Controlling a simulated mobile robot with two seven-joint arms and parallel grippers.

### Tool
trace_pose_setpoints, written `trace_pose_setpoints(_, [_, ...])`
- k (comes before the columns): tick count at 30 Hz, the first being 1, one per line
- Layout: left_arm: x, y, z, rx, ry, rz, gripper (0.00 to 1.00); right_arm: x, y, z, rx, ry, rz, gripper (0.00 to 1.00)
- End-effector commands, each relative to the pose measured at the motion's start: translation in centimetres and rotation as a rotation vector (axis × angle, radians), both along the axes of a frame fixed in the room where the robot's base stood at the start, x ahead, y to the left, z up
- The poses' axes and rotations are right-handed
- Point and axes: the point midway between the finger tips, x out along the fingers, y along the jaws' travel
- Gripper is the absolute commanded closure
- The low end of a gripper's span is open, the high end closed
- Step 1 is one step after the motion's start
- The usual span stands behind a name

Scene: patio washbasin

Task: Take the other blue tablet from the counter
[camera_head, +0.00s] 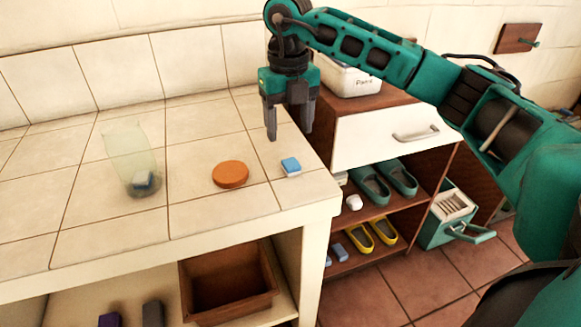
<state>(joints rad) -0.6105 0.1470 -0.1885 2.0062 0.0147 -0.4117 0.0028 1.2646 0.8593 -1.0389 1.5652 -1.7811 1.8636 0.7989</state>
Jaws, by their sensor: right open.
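A small blue and white tablet (291,167) lies on the tiled counter (205,206) near its right edge. My right gripper (288,137) points down above the counter, a little behind and above the tablet at the right edge. Its fingers are apart with nothing between them. My left gripper is not in view.
An orange round disc (230,174) lies between the glass and the right tablet. A white box (350,78) stands on the cabinet behind my gripper. Shoes (384,232) sit on shelves below. A brown bin (228,283) is under the counter.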

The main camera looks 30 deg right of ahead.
Motion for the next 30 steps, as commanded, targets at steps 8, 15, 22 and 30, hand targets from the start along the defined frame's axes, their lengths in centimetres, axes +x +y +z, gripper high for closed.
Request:
trace_pose_setpoints(8, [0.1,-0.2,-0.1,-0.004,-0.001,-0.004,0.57,-0.1,0.0,-3.1,0.001,0.001,0.001,0.36])
trace_pose_setpoints(15, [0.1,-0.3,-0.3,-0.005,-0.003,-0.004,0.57,-0.5,-0.3,-6.3,0.001,0.002,0.002,0.36])
trace_pose_setpoints(22, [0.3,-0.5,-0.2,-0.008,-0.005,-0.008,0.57,-0.4,-0.2,-8.2,0.003,-0.002,0.003,0.36])
trace_pose_setpoints(30, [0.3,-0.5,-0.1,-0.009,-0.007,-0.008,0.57,-0.4,-0.2,-8.2,0.003,-0.002,0.003,0.43])
